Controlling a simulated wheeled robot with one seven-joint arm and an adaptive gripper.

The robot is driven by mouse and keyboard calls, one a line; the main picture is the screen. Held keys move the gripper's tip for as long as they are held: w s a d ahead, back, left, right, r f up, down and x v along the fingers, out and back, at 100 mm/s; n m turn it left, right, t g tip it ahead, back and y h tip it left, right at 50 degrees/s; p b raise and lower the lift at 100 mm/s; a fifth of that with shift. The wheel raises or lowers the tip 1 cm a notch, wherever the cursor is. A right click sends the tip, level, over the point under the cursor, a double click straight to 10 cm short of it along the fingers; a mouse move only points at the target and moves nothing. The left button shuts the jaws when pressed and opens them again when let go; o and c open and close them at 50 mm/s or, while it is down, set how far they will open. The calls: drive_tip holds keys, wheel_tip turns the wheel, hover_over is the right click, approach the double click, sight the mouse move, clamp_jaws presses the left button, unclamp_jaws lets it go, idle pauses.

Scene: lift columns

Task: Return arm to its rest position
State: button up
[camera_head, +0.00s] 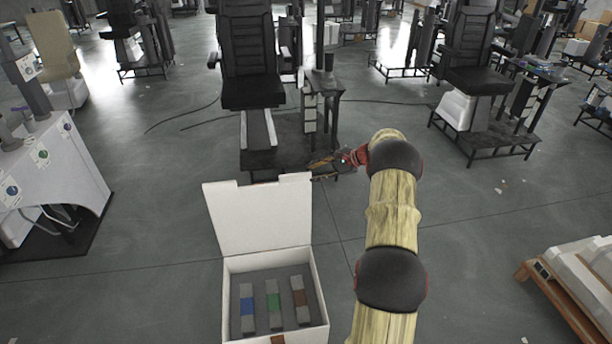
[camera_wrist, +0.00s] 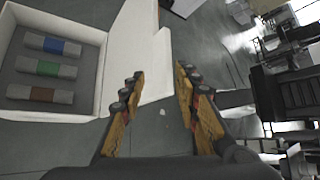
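My gripper (camera_head: 322,167) is at the end of my arm, beyond the upper right of the open white box (camera_head: 312,262) in the head view. In the wrist view, my gripper (camera_wrist: 158,112) shows two yellow fingers spread apart with only floor between them, so it is open and empty. The white box (camera_wrist: 88,85) lies to the left of the fingers there. Its lid stands open. Inside are three grey columns lying side by side, with a blue band (camera_head: 247,306), a green band (camera_head: 273,301) and a brown band (camera_head: 299,298).
A black chair (camera_head: 252,90) on a dark base stands just beyond my gripper. Another black chair (camera_head: 470,78) is farther right. A white console (camera_head: 52,170) stands at left, and a wooden pallet (camera_head: 560,305) with white pieces at lower right.

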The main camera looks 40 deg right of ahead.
drive_tip(key=shift+s+d+r, duration=0.25)
drive_tip(key=shift+s+r, duration=0.1)
drive_tip(key=shift+s, duration=0.25)
drive_tip(key=shift+d, duration=0.1)
drive_tip(key=s+a+f+n+g, duration=0.35)
drive_tip(key=s+a+f, duration=0.25)
drive_tip(key=s+a, duration=0.3)
drive_tip(key=s+a+r+n+h, duration=0.1)
drive_tip(key=s+a+r+n, duration=0.5)
drive_tip(key=a, duration=0.7)
drive_tip(key=s+a+r+n+h+b, duration=0.1)
drive_tip(key=s+a+r+n, duration=0.4)
drive_tip(key=s+a+r, duration=0.6)
drive_tip(key=s+a+r+n+h, duration=0.3)
drive_tip(key=s+a+r+n, duration=0.3)
drive_tip(key=a, duration=1)
drive_tip(key=s+r, duration=0.3)
drive_tip(key=s, duration=0.1)
drive_tip(key=shift+a+r+n+g, duration=0.15)
drive_tip(key=shift+a+n+g, duration=0.05)
drive_tip(key=shift+n+g, duration=0.15)
